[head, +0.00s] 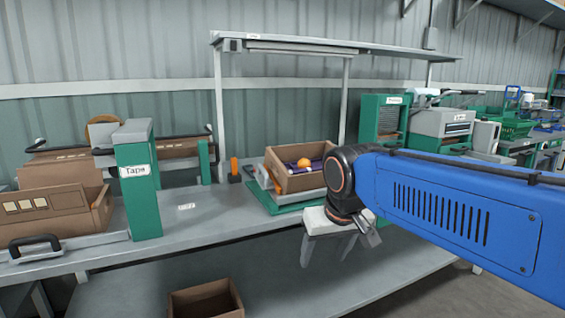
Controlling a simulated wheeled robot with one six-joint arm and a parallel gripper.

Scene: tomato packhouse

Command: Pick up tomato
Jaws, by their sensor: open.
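An orange-red round tomato (304,162) lies in an open cardboard box (297,182) on the bench, in the middle of the head view. Something dark purple with light spots lies beside it in the box. My gripper (329,256) points down in front of the box and to its right, apart from the tomato. Its pale jaws are open, and I see nothing between them. My arm covers the area to the right of the box.
The box stands on a green-edged platform (288,208). A green post (141,195) and cardboard boxes (52,212) stand on the bench at left. An overhead shelf (335,45) spans the bench. Another box (206,300) sits below. The bench between post and platform is mostly clear.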

